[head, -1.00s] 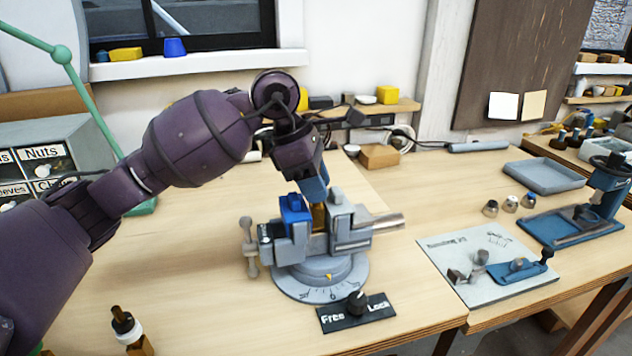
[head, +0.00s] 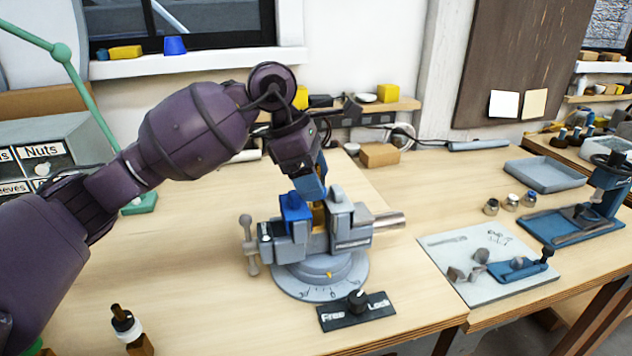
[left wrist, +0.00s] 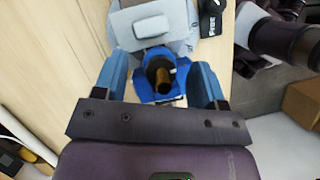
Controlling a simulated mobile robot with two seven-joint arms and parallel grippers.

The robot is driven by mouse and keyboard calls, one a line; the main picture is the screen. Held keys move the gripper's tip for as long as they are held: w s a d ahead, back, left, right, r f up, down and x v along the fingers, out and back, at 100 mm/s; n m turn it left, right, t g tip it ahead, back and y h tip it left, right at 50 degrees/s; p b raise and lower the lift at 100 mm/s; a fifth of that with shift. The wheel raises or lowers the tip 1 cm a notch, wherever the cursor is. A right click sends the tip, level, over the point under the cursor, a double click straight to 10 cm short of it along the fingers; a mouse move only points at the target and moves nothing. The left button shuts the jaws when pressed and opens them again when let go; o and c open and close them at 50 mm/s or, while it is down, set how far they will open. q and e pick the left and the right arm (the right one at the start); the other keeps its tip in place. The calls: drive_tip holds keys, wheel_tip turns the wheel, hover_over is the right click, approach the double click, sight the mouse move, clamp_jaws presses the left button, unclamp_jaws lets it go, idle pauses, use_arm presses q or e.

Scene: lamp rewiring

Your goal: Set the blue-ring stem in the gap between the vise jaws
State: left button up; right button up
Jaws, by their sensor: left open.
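The vise (head: 330,268) stands on the bench on a round grey base, with a blue block on its left jaw. A brass stem (head: 319,216) stands in the gap between the jaws. The left wrist view shows the stem's brass end (left wrist: 165,82) with a dark collar and blue around it; I cannot tell the stem's ring from blue vise parts. My left gripper (head: 311,188) is just above the gap. In the left wrist view its blue fingers (left wrist: 160,78) are spread on either side of the stem, apart from it. My right gripper is out of view.
A Free/Lock switch plate (head: 356,311) lies in front of the vise. Another dark-topped piece with a white ring (head: 127,328) stands at the near left. A grey mat (head: 450,262) with metal parts and a blue tray (head: 545,174) are at right.

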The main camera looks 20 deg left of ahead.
use_arm(q)
drive_tip(key=v, duration=0.9)
drive_tip(key=shift+r, duration=0.3)
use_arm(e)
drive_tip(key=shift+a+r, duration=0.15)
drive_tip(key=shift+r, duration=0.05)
use_arm(q)
drive_tip(key=shift+s+r, duration=0.1)
drive_tip(key=d+p+v, duration=0.1)
drive_tip(key=p+v, duration=0.3)
drive_tip(key=v, duration=0.4)
drive_tip(key=shift+r, duration=0.5)
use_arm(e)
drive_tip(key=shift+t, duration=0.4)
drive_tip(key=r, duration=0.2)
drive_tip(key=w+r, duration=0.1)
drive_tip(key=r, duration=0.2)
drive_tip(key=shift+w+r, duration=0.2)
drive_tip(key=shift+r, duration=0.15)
use_arm(q)
drive_tip(key=shift+a, duration=0.15)
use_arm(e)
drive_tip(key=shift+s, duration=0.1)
